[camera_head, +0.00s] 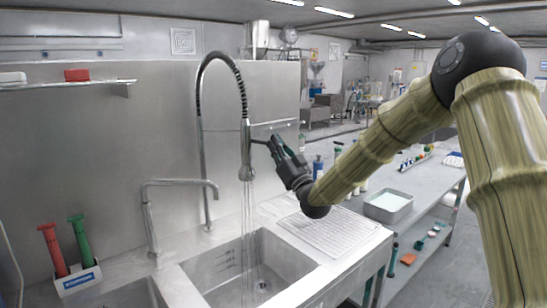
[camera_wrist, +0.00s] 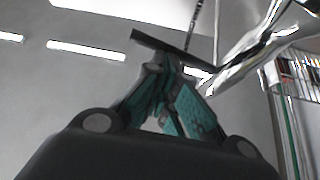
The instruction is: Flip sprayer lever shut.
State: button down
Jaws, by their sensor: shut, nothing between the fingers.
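The chrome sprayer (camera_head: 246,160) hangs from a spring hose at the middle of the head view, with water streaming down from it into the sink. It shows at the upper right of the wrist view (camera_wrist: 262,45). Its dark lever (camera_head: 260,142) sticks out to the right, towards my gripper. In the wrist view the lever (camera_wrist: 172,50) is a dark bar just beyond the fingertips. My gripper (camera_head: 276,144) is shut and empty, right of the sprayer. Its fingertips (camera_wrist: 168,66) are at or very near the lever; I cannot tell whether they touch it.
The sink basin (camera_head: 222,262) lies below, with a second faucet (camera_head: 150,215) to the left. A holder (camera_head: 78,280) with a red and a green tool stands at the left. A ribbed drainboard (camera_head: 335,232) and a metal tray (camera_head: 388,204) lie to the right.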

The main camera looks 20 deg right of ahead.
jog(key=shift+r+n+g+y+b, duration=0.2)
jog(key=shift+n+y+b, duration=0.25)
jog(key=shift+n, duration=0.2)
jog(key=shift+r+n+g+y+b, duration=0.2)
jog(key=shift+n+y+b, duration=0.2)
jog(key=shift+n, duration=0.25)
jog(key=shift+r+n+y, duration=0.15)
jog(key=shift+n+y, duration=0.2)
jog(key=shift+n, duration=0.05)
